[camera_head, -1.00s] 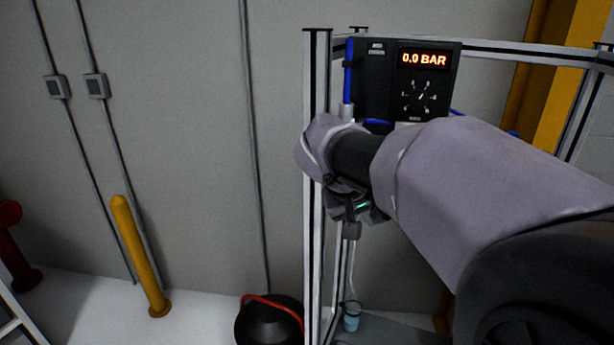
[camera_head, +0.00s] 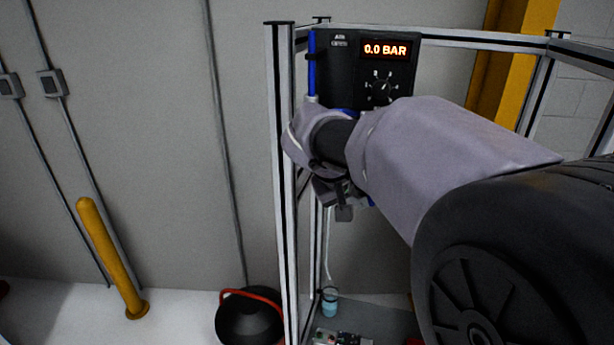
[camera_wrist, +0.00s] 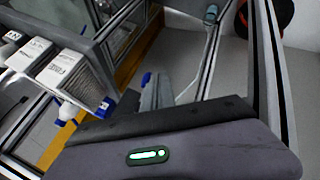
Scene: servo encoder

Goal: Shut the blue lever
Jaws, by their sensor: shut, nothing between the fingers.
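My gripper (camera_head: 343,212) hangs below my covered wrist beside the front post of the metal frame in the head view. In the wrist view its closed grey fingers (camera_wrist: 156,92) point away from the camera, with nothing between them. A small blue piece (camera_wrist: 147,78) shows at the fingers' left edge; I cannot tell whether it is the lever or touches them. Another blue piece (camera_wrist: 104,106) sits left of the gripper, near a white fitting (camera_wrist: 67,112). In the head view my arm hides the area below the control box, so no lever can be made out there.
A black control box (camera_head: 371,72) reads 0.0 BAR, with a vertical blue tube (camera_head: 311,65) beside it. The metal frame (camera_head: 279,150) stands close to my wrist. White labelled boxes (camera_wrist: 68,74) are near the gripper.

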